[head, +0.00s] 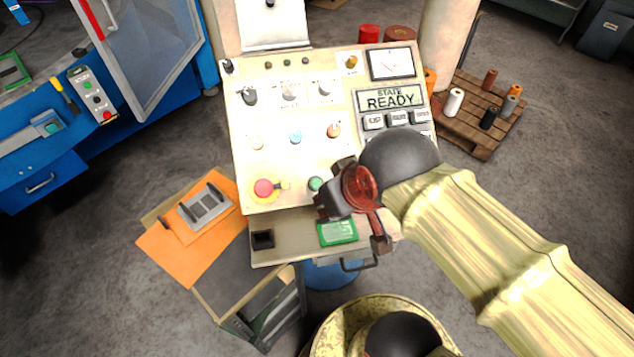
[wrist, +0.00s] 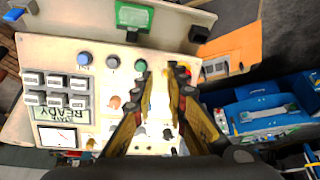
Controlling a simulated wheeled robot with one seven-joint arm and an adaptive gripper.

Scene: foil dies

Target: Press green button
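The green button (head: 316,184) is a small round cap low on the cream control panel (head: 270,120), right of the red mushroom button (head: 263,188) on its yellow base. In the head view my dark gripper (head: 330,207) is right beside the green button, and my arm covers the panel's lower right. In the wrist view the green button (wrist: 141,65) shows just past the tip of the left finger. My gripper (wrist: 162,74) is open and empty, with panel visible between its fingers. The red button is partly covered by the fingers there. I cannot tell whether a finger touches the green button.
The panel's display (head: 390,99) reads "STATE READY". A green pad (head: 337,232) and a dark square holder (head: 262,240) sit on the ledge below. An orange board (head: 180,250) lies left. A blue machine (head: 40,150) stands far left, a pallet with spools (head: 470,125) at right.

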